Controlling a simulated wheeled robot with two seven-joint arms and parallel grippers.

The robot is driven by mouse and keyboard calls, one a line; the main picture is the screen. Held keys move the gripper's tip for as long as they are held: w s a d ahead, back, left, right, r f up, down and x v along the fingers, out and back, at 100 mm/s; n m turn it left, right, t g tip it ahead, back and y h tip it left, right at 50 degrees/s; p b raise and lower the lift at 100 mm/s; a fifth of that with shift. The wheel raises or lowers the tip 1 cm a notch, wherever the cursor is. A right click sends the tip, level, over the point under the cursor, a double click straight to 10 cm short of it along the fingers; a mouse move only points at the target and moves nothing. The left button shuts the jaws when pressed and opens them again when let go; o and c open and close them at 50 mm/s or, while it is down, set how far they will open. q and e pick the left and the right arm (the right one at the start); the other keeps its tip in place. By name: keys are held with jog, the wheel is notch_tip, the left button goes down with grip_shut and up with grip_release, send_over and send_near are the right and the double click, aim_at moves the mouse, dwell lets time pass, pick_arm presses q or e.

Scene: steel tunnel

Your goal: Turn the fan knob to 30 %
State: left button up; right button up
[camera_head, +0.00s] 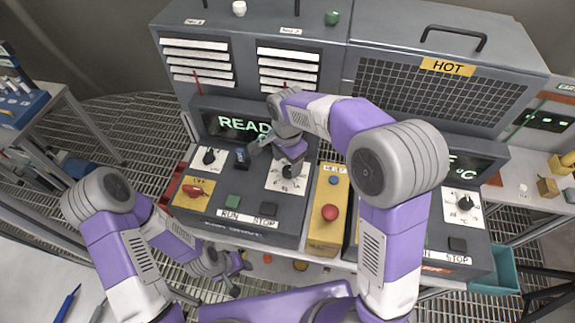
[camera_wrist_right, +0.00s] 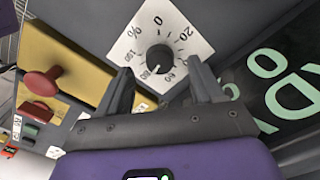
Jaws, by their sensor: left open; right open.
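The fan knob (camera_wrist_right: 160,58) is a round black knob on a white square dial marked in %, with 0 and 20 readable. Its white pointer mark is turned to the lower left in the right wrist view, near small numbers at the high end. In the head view the dial (camera_head: 287,182) sits on the grey panel, partly covered by my right gripper (camera_head: 272,150). My right gripper (camera_wrist_right: 163,86) is open, its two fingers either side of the knob's line, apart from it and empty. My left gripper (camera_head: 236,272) is open and empty, low in front of the panel.
A READY display (camera_head: 238,124) is above the panel. A second dial (camera_head: 209,157), a red switch (camera_head: 197,190) and RUN/STOP buttons are nearby. A yellow box with a red mushroom button (camera_head: 330,212) stands close on the right. A HOT-labelled oven (camera_head: 440,85) is behind.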

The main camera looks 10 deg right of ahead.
aim_at(288, 170)
notch_tip(288, 170, up, 4)
jog(key=shift+r, duration=0.25)
dwell(0.5)
